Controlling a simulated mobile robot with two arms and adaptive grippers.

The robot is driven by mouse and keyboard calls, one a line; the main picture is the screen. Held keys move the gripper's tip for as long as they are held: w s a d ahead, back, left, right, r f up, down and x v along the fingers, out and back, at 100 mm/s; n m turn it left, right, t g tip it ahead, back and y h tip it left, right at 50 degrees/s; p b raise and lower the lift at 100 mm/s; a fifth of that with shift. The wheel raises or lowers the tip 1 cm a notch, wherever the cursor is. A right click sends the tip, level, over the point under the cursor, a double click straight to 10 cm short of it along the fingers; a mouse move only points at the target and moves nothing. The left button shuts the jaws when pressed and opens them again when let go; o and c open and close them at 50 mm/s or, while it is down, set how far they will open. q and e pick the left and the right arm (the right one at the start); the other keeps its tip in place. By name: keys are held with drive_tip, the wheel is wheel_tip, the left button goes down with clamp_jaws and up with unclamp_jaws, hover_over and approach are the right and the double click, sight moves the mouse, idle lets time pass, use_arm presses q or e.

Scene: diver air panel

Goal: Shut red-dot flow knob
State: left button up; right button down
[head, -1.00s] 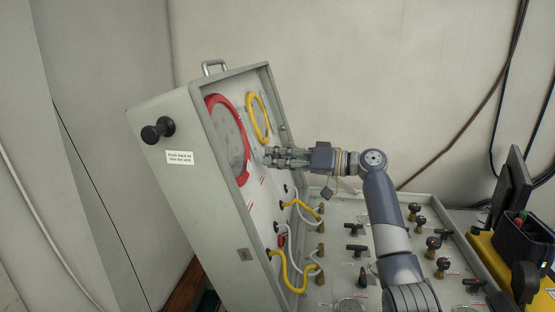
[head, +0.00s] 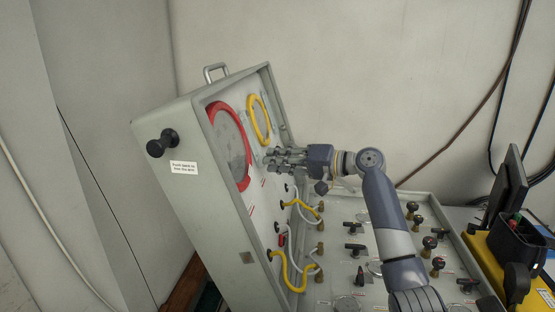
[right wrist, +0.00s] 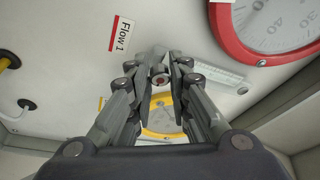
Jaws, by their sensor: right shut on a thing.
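The red-dot flow knob (right wrist: 159,80) shows in the right wrist view as a small round knob with a dark red centre, between my right fingertips. A white "Flow 1" label (right wrist: 121,34) with a red strip is beside it on the panel. My right gripper (right wrist: 160,76) is shut on the knob. In the head view my right gripper (head: 272,156) reaches to the upright lid panel (head: 262,190), below the yellow-ringed gauge (head: 259,120); the fingers hide the knob there. My left gripper is not in view.
A red-ringed gauge (head: 246,170) is left of the gripper on the lid. Yellow hoses (head: 285,275) and white hoses link lid and base panel. Several black knobs stand on the base panel (head: 335,232). A yellow case (head: 487,250) is at the right.

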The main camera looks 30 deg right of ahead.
drive_tip(key=shift+d+r, duration=0.1)
drive_tip(key=shift+r, duration=0.1)
drive_tip(key=c, duration=1.7)
unclamp_jaws()
drive_tip(key=shift+o, duration=1.2)
drive_tip(key=shift+f, duration=0.15)
drive_tip(key=shift+d, duration=0.1)
drive_tip(key=v, duration=0.7)
drive_tip(key=shift+s, duration=0.15)
drive_tip(key=shift+f, duration=0.1)
